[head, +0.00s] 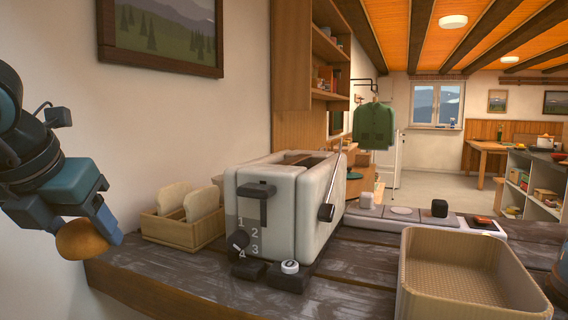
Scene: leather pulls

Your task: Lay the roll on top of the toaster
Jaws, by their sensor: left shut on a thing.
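The white toaster (290,210) stands on the dark wooden counter, with a slot open in its top and a dark lever and numbered dial on its front. The roll (84,241), round and golden brown, is at the far left in the head view. My left gripper (100,222) is shut on the roll and holds it left of the toaster, lower than the toaster's top and beyond the counter's left end in the picture. The fingers hide part of the roll. My right gripper is not in view.
A wooden rack (184,232) with bread slices stands between the roll and the toaster. A woven tray (480,275) sits at the front right. A long base with small items (405,216) lies behind the tray. The counter's front left edge (120,290) is bare.

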